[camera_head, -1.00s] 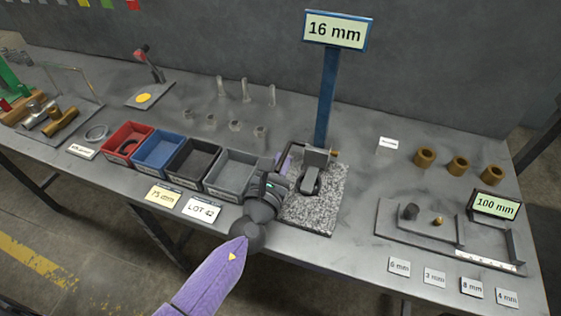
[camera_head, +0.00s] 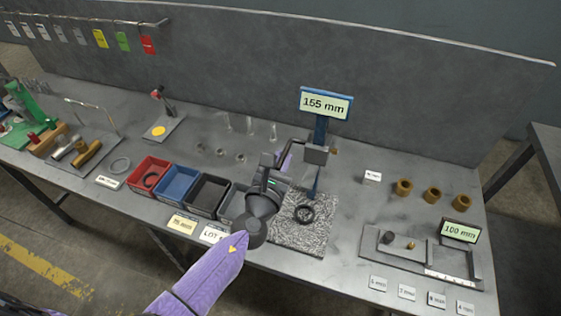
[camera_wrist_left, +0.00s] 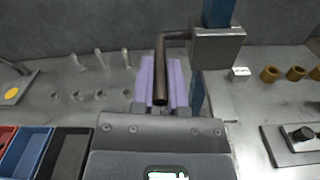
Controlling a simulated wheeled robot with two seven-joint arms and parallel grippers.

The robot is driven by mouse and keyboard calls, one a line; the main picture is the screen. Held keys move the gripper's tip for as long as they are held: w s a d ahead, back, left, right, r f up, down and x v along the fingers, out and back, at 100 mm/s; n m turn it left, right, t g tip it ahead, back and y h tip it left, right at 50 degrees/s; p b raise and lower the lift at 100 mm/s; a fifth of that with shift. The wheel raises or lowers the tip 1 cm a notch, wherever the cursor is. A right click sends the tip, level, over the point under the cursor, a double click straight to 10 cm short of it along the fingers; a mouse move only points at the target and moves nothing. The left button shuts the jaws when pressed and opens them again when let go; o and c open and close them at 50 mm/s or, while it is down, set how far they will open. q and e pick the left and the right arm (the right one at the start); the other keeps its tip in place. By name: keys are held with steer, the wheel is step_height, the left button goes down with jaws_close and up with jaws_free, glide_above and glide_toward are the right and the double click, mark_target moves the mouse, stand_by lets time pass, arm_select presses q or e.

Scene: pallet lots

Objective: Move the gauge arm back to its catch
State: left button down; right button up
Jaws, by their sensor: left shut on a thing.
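The height gauge has a blue post (camera_head: 320,131), a display (camera_head: 326,103) that seems to read 155 mm, and a speckled stone base (camera_head: 300,240). A grey block (camera_head: 316,154) sits high on the post, just below the display, with a small brass-coloured part (camera_head: 334,151) at its right. The dark gauge arm (camera_wrist_left: 160,72) bends out from the block. My left gripper (camera_wrist_left: 163,85) has purple fingers shut around this rod; it also shows in the head view (camera_head: 284,156). A dark ring (camera_head: 304,214) lies on the base, clear of the block. I cannot make out the catch.
Red (camera_head: 148,173), blue (camera_head: 176,183), black and grey bins stand left of the base, the grey one partly hidden by my arm. Brass bushings (camera_head: 432,194) and a fixture with a 100 mm sign (camera_head: 460,231) are at the right.

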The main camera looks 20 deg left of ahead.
arm_select(q)
steer(key=shift+r+p, duration=0.45)
steer(key=shift+r, duration=0.5)
arm_select(e)
steer(key=shift+w+r, duration=0.1)
steer(key=shift+r, duration=0.75)
arm_select(q)
steer(key=c, duration=0.6)
jaws_free()
steer(key=shift+c, duration=0.2)
steer(key=shift+s, duration=0.35)
steer(key=s, duration=0.9)
steer(key=shift+s+a, duration=0.15)
steer(key=shift+a, duration=0.05)
arm_select(e)
steer(key=shift+r, duration=0.1)
